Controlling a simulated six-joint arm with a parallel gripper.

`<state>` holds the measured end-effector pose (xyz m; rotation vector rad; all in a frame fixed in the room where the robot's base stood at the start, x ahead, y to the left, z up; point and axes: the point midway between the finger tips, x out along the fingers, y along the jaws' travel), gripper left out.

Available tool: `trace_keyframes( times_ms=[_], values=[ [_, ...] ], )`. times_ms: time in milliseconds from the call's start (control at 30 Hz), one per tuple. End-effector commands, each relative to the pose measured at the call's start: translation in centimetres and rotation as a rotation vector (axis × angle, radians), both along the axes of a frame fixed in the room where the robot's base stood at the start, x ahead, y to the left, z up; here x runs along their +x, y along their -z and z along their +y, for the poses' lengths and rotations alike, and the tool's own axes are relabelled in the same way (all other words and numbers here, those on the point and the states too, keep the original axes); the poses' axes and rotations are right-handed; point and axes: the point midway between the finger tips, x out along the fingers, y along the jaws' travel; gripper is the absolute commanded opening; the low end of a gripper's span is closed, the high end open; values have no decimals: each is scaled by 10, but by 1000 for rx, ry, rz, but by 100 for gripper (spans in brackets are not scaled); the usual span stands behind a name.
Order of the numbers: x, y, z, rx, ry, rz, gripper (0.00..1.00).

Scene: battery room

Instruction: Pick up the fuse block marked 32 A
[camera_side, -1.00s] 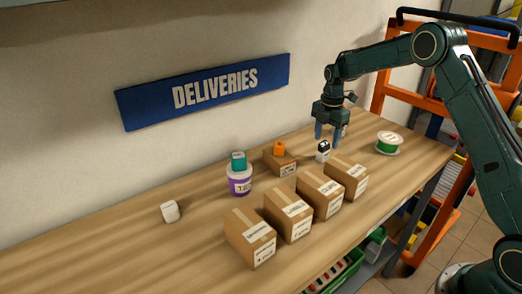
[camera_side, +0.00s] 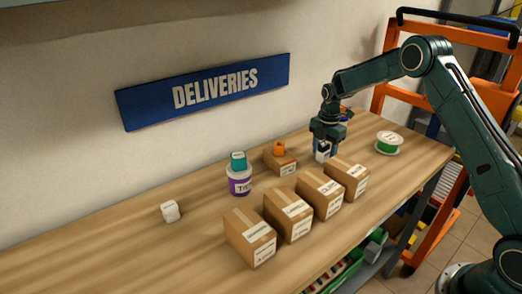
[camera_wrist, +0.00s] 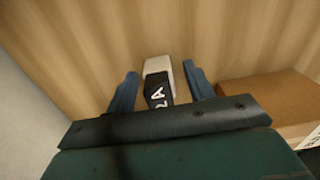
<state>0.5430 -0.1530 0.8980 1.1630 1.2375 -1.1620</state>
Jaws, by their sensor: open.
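A fuse block with a white body and a black top (camera_wrist: 157,88) stands on the wooden bench. White characters reading "2A" show on its black part, and the rest of the marking is hidden behind my gripper. My gripper (camera_wrist: 161,85) is open, with one blue finger on each side of the block and a visible gap at both. In the side view my gripper (camera_side: 326,154) is lowered at the block (camera_side: 321,157), which is partly covered by it.
A row of several cardboard boxes (camera_side: 287,213) stands in front. An orange block (camera_side: 279,148) sits on a small box (camera_side: 281,163), and a teal block (camera_side: 238,161) on a tub (camera_side: 240,184). A green spool (camera_side: 388,145) is at right, a white block (camera_side: 170,211) at left.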

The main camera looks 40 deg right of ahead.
Motion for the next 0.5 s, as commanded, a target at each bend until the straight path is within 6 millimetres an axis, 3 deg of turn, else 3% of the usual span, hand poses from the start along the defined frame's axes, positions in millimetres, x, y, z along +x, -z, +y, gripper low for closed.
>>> trace_keyframes(
  times_ms=[367, 400, 500],
  values=[
    [0, -1, 0, 0, 0, -1, 53],
    [0, -1, 0, 0, 0, -1, 51],
    [0, -1, 0, 0, 0, -1, 31]
  ],
)
